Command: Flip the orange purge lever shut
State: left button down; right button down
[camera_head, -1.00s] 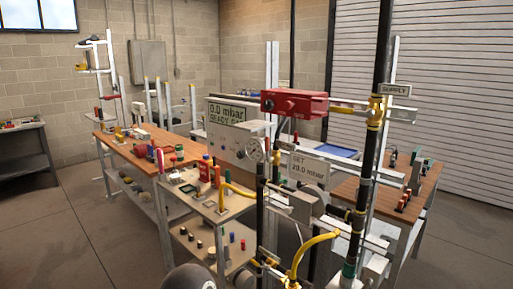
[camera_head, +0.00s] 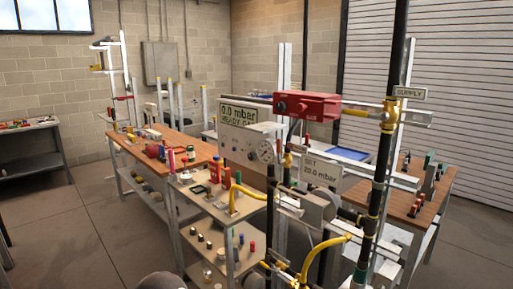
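I cannot make out an orange purge lever for certain. The black supply pipe (camera_head: 398,45) stands upright at the right, with a yellow valve fitting (camera_head: 388,113) beside the SUPPLY sign (camera_head: 411,92). A red box (camera_head: 306,105) sits on the rail left of that fitting. A sign reading SET 20.0 mbar (camera_head: 321,173) hangs below it. A yellow hose (camera_head: 325,255) curves up at the lower middle. Neither of my grippers is in view.
A grey box with a display reading 0.0 mbar (camera_head: 238,113) and a round dial (camera_head: 266,151) stands mid-view. A cluttered wooden bench (camera_head: 195,148) is behind it, another bench (camera_head: 428,209) at the right. Open floor (camera_head: 85,245) lies at the left.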

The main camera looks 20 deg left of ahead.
aim_at(281, 161)
jog(key=u, duration=0.1)
jog(key=i, duration=1)
jog(key=z, duration=0.1)
